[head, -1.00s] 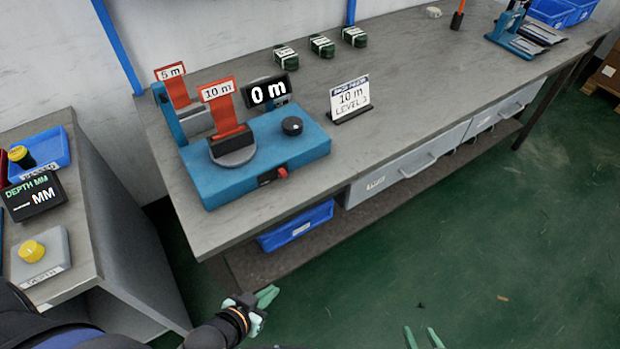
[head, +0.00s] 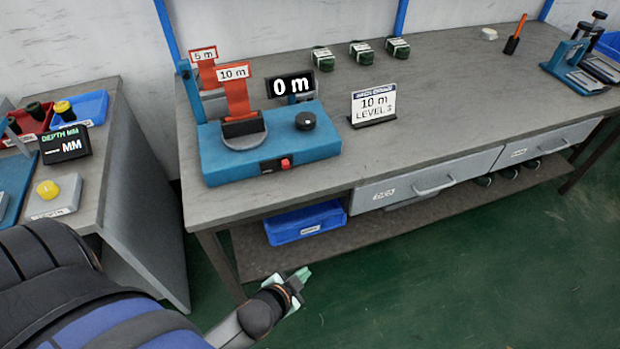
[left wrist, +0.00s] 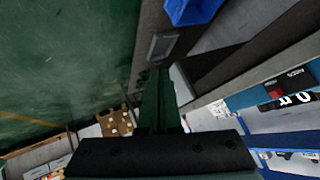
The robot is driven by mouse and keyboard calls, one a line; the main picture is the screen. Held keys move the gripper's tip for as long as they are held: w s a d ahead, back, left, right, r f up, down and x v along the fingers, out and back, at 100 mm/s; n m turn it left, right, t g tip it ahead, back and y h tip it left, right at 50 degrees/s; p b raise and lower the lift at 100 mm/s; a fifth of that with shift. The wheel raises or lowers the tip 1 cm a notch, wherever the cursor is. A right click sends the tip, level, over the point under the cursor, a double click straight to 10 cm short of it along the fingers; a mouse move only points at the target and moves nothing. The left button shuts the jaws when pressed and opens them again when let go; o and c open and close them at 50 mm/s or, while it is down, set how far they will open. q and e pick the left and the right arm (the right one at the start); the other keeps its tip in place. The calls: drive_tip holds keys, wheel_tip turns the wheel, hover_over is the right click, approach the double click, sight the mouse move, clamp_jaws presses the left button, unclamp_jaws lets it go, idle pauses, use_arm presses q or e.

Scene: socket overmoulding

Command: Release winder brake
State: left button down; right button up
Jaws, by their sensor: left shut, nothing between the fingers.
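The blue winder (head: 275,147) stands on the left end of the grey bench. It carries a red switch (head: 286,163) on its front panel, a black knob (head: 305,121) on top and a red 10 m tag (head: 236,90) on a dark mount. A display (head: 291,86) behind it reads 0 m. The red switch also shows at the right of the left wrist view (left wrist: 275,92). My left gripper (head: 303,277) is shut and empty, in front of the bench and below its top, apart from the winder. My right gripper is out of view.
A 10 m level sign (head: 374,104) stands right of the winder. Several dark green coils (head: 361,52) lie behind. A blue bin (head: 306,222) sits on the lower shelf. A side table at left holds a yellow button (head: 48,189). Green floor in front is clear.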

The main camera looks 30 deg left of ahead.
use_arm(q)
drive_tip(key=w+a+r+m+t+y+b, duration=0.2)
drive_tip(key=w+r+y, duration=0.1)
drive_tip(key=w, duration=0.1)
drive_tip(key=w+a+r+m+t+y+b, duration=0.2)
drive_tip(key=w+r+y, duration=0.1)
drive_tip(key=w, duration=0.2)
drive_tip(key=w+a+r+m+t+y+b, duration=0.1)
drive_tip(key=w+a+r+m+y+b, duration=0.1)
drive_tip(key=w, duration=0.3)
drive_tip(key=shift+a+r+t+y+b, duration=0.15)
drive_tip(key=shift+r+t+y+b, duration=0.25)
drive_tip(key=shift+r, duration=0.25)
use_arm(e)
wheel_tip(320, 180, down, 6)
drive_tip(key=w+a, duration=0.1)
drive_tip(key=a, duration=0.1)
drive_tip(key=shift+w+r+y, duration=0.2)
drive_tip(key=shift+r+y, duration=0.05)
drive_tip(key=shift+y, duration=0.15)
